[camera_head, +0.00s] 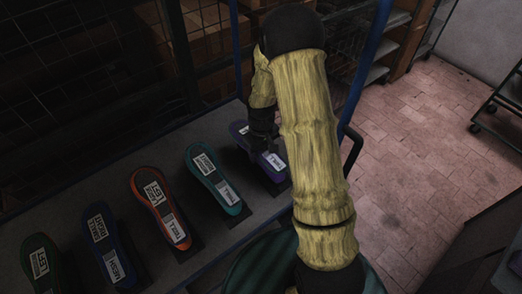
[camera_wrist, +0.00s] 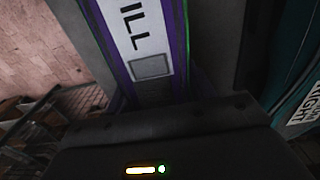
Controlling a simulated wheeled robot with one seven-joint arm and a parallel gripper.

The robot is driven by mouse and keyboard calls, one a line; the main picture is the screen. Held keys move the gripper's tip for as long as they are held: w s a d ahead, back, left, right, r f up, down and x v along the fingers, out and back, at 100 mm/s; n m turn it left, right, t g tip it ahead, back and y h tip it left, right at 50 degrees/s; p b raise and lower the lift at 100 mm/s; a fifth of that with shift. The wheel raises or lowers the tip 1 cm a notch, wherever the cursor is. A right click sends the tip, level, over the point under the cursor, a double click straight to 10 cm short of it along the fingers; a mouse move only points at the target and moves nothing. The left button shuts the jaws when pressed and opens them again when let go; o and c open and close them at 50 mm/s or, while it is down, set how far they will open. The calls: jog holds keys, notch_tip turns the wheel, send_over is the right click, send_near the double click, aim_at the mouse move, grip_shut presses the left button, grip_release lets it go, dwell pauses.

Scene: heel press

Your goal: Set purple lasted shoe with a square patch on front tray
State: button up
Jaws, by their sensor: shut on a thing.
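The purple lasted shoe (camera_head: 239,131) is at the right end of the row on the grey shelf. My gripper (camera_head: 262,143) is over its middle and shut on it. In the wrist view the shoe (camera_wrist: 181,30) shows purple edges, a white label ending in "ILL" and a grey square patch (camera_wrist: 151,67). I cannot tell whether the shoe touches the shelf. My arm hides part of its right side. I cannot make out the front tray for certain.
Teal (camera_head: 215,178), orange (camera_head: 160,207), dark blue (camera_head: 108,248) and dark green (camera_head: 42,262) shoes stand to the left on the shelf (camera_head: 75,200). A blue post (camera_head: 237,50) rises behind. A dark green rounded surface (camera_head: 262,268) lies below, partly behind my arm.

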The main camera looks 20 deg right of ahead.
jog(key=shift+w+f, duration=0.1)
jog(key=shift+f, duration=0.05)
jog(key=shift+s, duration=0.25)
jog(key=shift+w+f+b, duration=0.1)
jog(key=shift+f+b, duration=0.2)
jog(key=shift+b, duration=0.05)
jog(key=o, duration=1.6)
jog(key=shift+o, duration=0.2)
jog(key=shift+r, duration=0.2)
notch_tip(320, 180, up, 17)
jog(key=b, duration=0.3)
